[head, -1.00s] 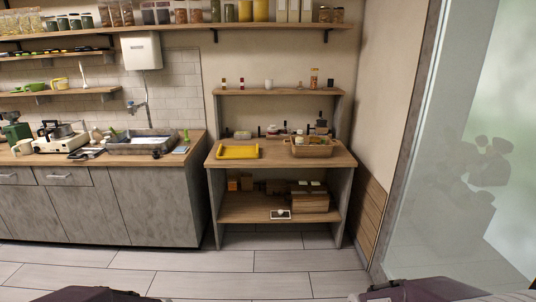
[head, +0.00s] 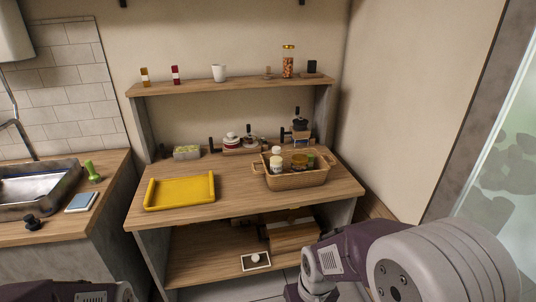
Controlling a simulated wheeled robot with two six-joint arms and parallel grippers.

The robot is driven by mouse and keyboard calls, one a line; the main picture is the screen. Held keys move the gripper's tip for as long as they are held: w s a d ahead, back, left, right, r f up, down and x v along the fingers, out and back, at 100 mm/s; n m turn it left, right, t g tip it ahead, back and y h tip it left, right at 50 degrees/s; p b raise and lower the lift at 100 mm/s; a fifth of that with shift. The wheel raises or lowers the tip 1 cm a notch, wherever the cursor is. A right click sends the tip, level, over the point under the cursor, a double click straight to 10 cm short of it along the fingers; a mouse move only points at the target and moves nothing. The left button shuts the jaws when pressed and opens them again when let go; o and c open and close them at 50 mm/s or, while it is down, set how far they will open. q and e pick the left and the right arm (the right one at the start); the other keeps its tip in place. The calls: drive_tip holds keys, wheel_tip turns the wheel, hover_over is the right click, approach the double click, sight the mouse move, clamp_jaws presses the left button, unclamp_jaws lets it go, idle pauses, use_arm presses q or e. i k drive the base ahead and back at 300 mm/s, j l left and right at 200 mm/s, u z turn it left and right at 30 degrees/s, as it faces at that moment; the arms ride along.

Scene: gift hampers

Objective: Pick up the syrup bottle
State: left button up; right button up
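I cannot tell for sure which item is the syrup bottle. A wicker basket (head: 297,182) on the right of the wooden table holds a pale-capped bottle (head: 276,164), an amber jar (head: 299,162) and a small green item (head: 311,159). Parts of my arms show at the bottom left and bottom right, well in front of the table. Neither gripper's fingers show.
A yellow tray (head: 180,191) lies empty on the table's left half. A white cup (head: 219,73) stands on the upper shelf (head: 235,86). Pots and a dark grinder-like item (head: 300,125) line the table's back. A sink (head: 40,185) is at the left.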

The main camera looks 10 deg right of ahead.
sight(276, 161)
drive_tip(key=i+z, duration=0.25)
drive_tip(key=i, duration=0.15)
drive_tip(key=i+j+z, duration=0.25)
drive_tip(key=i, duration=0.15)
drive_tip(key=i+j+z, duration=0.15)
drive_tip(key=i+z, duration=0.15)
drive_tip(key=i, duration=0.1)
